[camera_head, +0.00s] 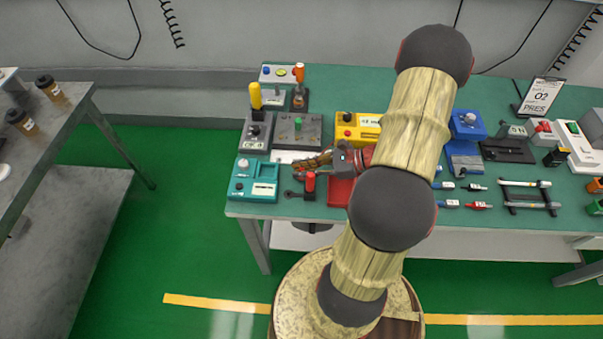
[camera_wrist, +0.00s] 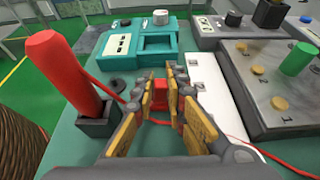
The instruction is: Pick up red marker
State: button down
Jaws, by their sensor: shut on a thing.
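My gripper (camera_head: 313,161) is over the left part of the green table, its ochre fingers pointing left. In the wrist view the fingers (camera_wrist: 160,100) are closed on a small red piece (camera_wrist: 161,88), with a thin red cord running beside it. Most of this piece is hidden by the fingers, and I cannot tell whether it is a marker.
A red-handled lever (camera_wrist: 60,70) stands close left of the fingers in the wrist view. A teal device (camera_wrist: 150,45) is ahead, with a white plate (camera_wrist: 207,85) right of the fingers. A black rack (camera_head: 530,197) holds pens at the right.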

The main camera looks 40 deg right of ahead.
aim_at(301, 169)
notch_tip(301, 169, up, 10)
jog(key=p, duration=0.3)
dwell(0.4)
